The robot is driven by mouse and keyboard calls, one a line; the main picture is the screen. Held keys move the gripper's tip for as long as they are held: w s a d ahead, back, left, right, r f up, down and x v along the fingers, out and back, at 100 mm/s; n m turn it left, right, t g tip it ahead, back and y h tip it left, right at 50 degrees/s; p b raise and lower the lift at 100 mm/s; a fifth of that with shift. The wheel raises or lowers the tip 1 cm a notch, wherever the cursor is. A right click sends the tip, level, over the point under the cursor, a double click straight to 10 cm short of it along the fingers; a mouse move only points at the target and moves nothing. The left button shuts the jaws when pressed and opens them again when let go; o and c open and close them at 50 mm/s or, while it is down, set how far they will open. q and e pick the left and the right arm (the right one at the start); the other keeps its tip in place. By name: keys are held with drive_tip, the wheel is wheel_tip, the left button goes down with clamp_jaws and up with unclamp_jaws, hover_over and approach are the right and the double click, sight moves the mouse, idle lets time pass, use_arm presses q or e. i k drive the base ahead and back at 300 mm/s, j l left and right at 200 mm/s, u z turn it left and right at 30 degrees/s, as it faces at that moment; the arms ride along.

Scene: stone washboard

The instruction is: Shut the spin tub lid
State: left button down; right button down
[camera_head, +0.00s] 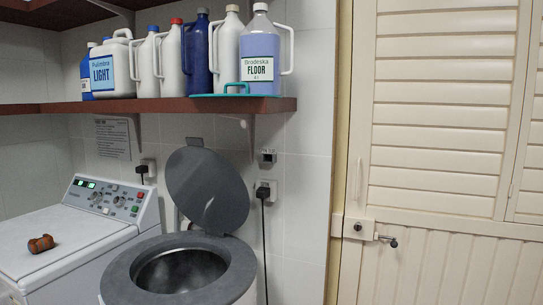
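The spin tub (122,284) stands at the bottom centre, with a grey rim around an open metal drum (182,271). Its round grey lid (207,190) is raised, tilted up and back at the rear of the tub, close to the tiled wall. The drum's inside shows as a dark hollow, and its bottom is hidden. Neither of my grippers is in this view.
A washing machine (60,240) with a control panel (103,199) stands left of the tub, a small brown object (41,244) on top. A shelf (200,105) with several bottles hangs above the lid. A cream shuttered door (440,150) is at right.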

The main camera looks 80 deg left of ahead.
sight(202, 184)
drive_tip(key=i+u, duration=0.35)
drive_tip(key=i+l+u, duration=0.1)
drive_tip(key=i+u, duration=0.25)
drive_tip(key=i+l+u, duration=0.15)
drive_tip(key=u, duration=0.2)
drive_tip(key=i+u, duration=0.2)
drive_tip(key=u, duration=0.25)
drive_tip(key=i+u, duration=0.15)
drive_tip(key=u, duration=0.3)
drive_tip(key=i+l+u, duration=0.15)
drive_tip(key=u, duration=0.3)
drive_tip(key=i+l+u, duration=0.1)
drive_tip(key=u, duration=0.4)
drive_tip(key=i+l+u, duration=0.15)
drive_tip(key=u, duration=0.3)
drive_tip(key=i+l+u, duration=0.2)
drive_tip(key=u, duration=0.3)
drive_tip(key=l+u, duration=0.25)
drive_tip(key=u, duration=0.2)
drive_tip(key=i+l+u, duration=0.1)
drive_tip(key=l+u, duration=0.2)
drive_tip(key=u, duration=0.2)
